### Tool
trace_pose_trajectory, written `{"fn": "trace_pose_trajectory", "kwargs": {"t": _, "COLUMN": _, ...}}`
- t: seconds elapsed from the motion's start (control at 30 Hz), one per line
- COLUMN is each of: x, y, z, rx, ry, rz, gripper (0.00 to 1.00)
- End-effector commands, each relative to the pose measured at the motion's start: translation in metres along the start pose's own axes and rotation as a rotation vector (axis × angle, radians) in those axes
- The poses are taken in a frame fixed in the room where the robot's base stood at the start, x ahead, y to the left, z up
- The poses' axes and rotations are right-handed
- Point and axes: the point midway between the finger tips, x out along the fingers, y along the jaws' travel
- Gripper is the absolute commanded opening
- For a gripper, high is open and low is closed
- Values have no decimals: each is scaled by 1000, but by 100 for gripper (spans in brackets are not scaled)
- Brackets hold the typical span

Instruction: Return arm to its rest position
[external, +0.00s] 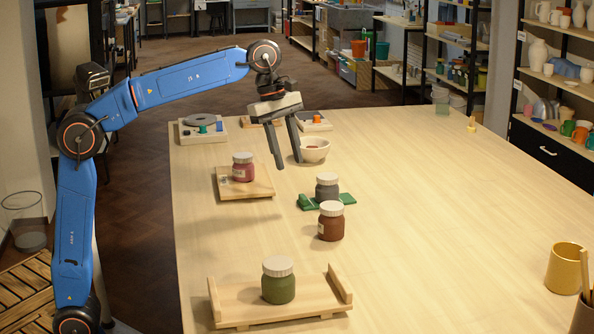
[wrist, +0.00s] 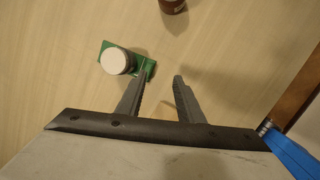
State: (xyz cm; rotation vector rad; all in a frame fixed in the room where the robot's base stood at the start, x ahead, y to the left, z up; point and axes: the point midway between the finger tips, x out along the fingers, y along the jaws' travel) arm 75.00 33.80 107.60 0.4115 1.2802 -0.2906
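My blue arm (external: 190,76) reaches out over the table from the left. My gripper (external: 287,165) hangs above the table with its fingers pointing down, spread apart and empty. It also shows open in the wrist view (wrist: 156,82), with nothing between the fingers. A grey jar with a white lid (external: 327,187) stands on a green holder (external: 307,203), to the right of and nearer than my gripper. The same jar (wrist: 115,62) shows in the wrist view, left of the fingertips.
A brown jar (external: 331,222), a pink jar (external: 243,168) on a board (external: 262,183) and a green jar (external: 278,282) on a wooden tray (external: 222,302) stand around. A bowl (external: 315,150) is close behind my gripper. The table's right half is mostly clear.

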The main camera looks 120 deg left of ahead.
Motion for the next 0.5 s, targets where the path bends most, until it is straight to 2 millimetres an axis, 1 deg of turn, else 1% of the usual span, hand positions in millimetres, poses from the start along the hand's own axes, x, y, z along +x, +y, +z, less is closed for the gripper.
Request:
{"fn": "trace_pose_trajectory", "kwargs": {"t": 0.03, "x": 3, "y": -24, "z": 16, "rx": 65, "ry": 4, "rz": -10, "gripper": 34}}
{"fn": "trace_pose_trajectory", "kwargs": {"t": 0.17, "x": 12, "y": -78, "z": 44, "rx": 222, "ry": 15, "rz": -30, "gripper": 34}}
{"fn": "trace_pose_trajectory", "kwargs": {"t": 0.2, "x": 15, "y": -94, "z": 50, "rx": 271, "ry": 18, "rz": -36, "gripper": 34}}
{"fn": "trace_pose_trajectory", "kwargs": {"t": 0.27, "x": 19, "y": -120, "z": 60, "rx": 345, "ry": 23, "rz": -47, "gripper": 34}}
{"fn": "trace_pose_trajectory", "kwargs": {"t": 0.3, "x": 21, "y": -138, "z": 65, "rx": 395, "ry": 26, "rz": -52, "gripper": 34}}
{"fn": "trace_pose_trajectory", "kwargs": {"t": 0.37, "x": 26, "y": -163, "z": 70, "rx": 468, "ry": 31, "rz": -61, "gripper": 34}}
{"fn": "trace_pose_trajectory", "kwargs": {"t": 0.4, "x": 29, "y": -180, "z": 74, "rx": 518, "ry": 33, "rz": -66, "gripper": 34}}
{"fn": "trace_pose_trajectory", "kwargs": {"t": 0.47, "x": 34, "y": -205, "z": 78, "rx": 592, "ry": 37, "rz": -75, "gripper": 34}}
{"fn": "trace_pose_trajectory", "kwargs": {"t": 0.5, "x": 36, "y": -222, "z": 79, "rx": 642, "ry": 40, "rz": -80, "gripper": 34}}
